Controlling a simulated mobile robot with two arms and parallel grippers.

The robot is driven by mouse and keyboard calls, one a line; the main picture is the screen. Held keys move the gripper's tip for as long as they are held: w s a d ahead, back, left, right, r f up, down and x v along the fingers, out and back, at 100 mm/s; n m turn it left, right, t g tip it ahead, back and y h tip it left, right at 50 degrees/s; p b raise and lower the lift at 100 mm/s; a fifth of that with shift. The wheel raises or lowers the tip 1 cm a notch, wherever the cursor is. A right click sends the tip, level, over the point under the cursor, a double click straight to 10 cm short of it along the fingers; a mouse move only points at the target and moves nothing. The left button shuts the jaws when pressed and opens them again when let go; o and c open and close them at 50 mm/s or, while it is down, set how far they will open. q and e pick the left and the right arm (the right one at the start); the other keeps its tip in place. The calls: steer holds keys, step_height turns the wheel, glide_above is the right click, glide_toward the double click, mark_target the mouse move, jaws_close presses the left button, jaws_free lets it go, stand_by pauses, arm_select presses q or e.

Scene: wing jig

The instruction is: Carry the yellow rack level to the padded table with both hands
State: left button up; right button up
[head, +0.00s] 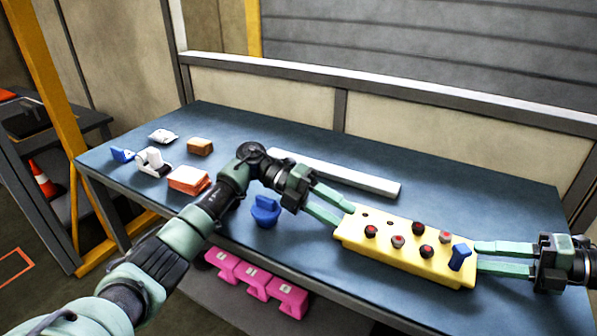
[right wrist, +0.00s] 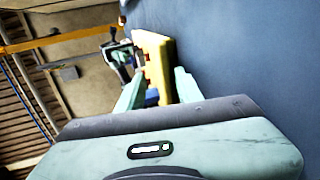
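The yellow rack (head: 388,252) is at the right front of the blue-topped table (head: 480,210). It holds several dark and red knobs and one blue piece (head: 460,256). Whether it rests on the table or is slightly raised is unclear. My left gripper (head: 345,216) has its fingers apart at the rack's left end. My right gripper (head: 478,257) has its fingers apart at the right end. In the right wrist view the rack (right wrist: 153,50) shows between and beyond the right fingertips. Whether either gripper clamps it is unclear. I cannot identify the padded table.
A long white bar (head: 340,174) lies behind the rack. A blue part (head: 265,211) stands near the front edge. Orange blocks (head: 188,180), a brown block (head: 200,145) and small parts lie left. Pink bins (head: 255,280) sit below. A cone (head: 42,180) stands far left.

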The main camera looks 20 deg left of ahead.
arm_select(q)
steer(key=shift+a+f, duration=0.1)
steer(key=shift+f, duration=0.45)
arm_select(e)
steer(key=shift+f, duration=0.15)
arm_select(q)
steer(key=v, duration=0.7)
steer(key=shift+r, duration=0.2)
arm_select(e)
steer(key=shift+w+a+f, duration=0.1)
steer(key=shift+w+a, duration=0.15)
steer(key=shift+a, duration=0.15)
arm_select(q)
steer(key=shift+a+r, duration=0.35)
steer(key=shift+a, duration=0.05)
arm_select(e)
steer(key=shift+d, duration=0.2)
arm_select(q)
steer(key=shift+r, duration=0.1)
arm_select(e)
steer(key=v, duration=1.1)
steer(key=shift+d+r, duration=0.2)
steer(key=shift+d, duration=0.15)
